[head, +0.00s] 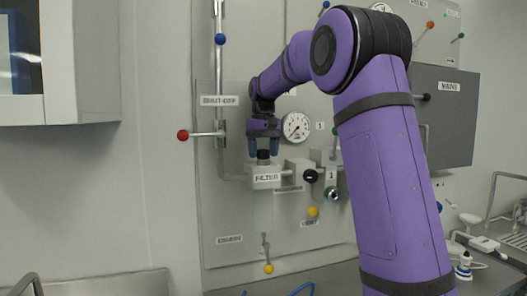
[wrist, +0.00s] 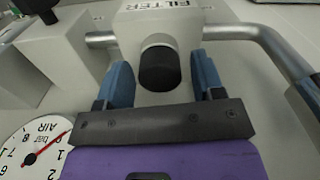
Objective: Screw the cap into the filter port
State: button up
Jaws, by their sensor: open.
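The black cap (wrist: 159,69) sits at the light-coloured ring of the filter port (wrist: 158,40) on top of the white block labelled FILTER; I cannot tell whether it is threaded in. In the head view the cap (head: 263,156) stands upright on the filter block (head: 265,177). My gripper (wrist: 163,80) is open, with one blue finger on each side of the cap and visible gaps between. In the head view my gripper (head: 263,147) points down just above the block, its fingers around the cap's upper part.
A pressure gauge (head: 296,126) is close to the right of my gripper. A red-knobbed shut-off lever (head: 183,135) sticks out to the left. A black knob (head: 310,176) sits right of the filter block. A yellow-knobbed drain handle (head: 268,268) hangs below. A pipe (wrist: 225,33) runs beside the block.

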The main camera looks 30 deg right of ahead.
jog(key=shift+n, duration=1.1)
jog(key=n, duration=0.4)
jog(key=shift+c, duration=0.4)
jog(key=c, duration=0.9)
jog(key=m, duration=0.3)
jog(key=shift+m, duration=0.4)
